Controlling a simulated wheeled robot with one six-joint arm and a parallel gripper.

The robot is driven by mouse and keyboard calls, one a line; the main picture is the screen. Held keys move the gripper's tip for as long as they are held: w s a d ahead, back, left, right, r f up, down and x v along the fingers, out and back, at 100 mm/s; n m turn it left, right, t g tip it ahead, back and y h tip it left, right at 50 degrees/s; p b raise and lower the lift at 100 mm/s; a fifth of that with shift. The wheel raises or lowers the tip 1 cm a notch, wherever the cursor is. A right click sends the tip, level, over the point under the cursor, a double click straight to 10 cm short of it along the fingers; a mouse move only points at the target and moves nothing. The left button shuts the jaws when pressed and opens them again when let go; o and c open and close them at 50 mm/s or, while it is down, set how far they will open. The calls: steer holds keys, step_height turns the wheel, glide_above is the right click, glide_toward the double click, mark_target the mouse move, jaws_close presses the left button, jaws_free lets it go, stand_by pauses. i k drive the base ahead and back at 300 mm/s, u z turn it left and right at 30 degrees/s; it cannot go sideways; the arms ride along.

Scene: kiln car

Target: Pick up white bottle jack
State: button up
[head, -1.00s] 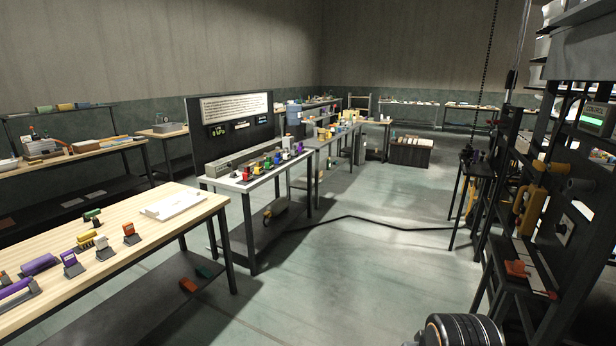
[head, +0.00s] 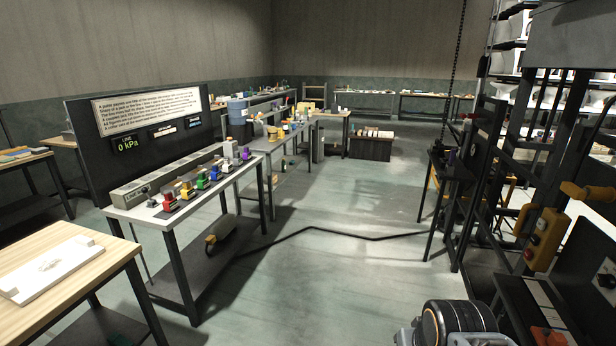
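A row of small coloured bottle jacks stands on the white-topped table (head: 147,212) at the left. A white piece (head: 230,150) near the far end of that row, beside a purple one (head: 245,154), looks like the white bottle jack. It is small and partly crowded by its neighbours, so its details are unclear. A dark ringed part of my arm shows at the bottom edge, right of centre, far from the table. My gripper's fingers are not in view.
A dark panel with a sign and a 0 kPa display (head: 128,144) stands behind the jacks. A wooden table (head: 90,262) fills the lower left. A black cable (head: 330,231) crosses the open floor. Dark racks (head: 500,190) stand at the right.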

mark_target(227, 168)
steer(key=i, duration=2.35)
steer(key=u, duration=0.7)
steer(key=i, duration=2.15)
steer(key=u, duration=1.3)
steer(key=i, duration=0.95)
steer(key=u, duration=0.35)
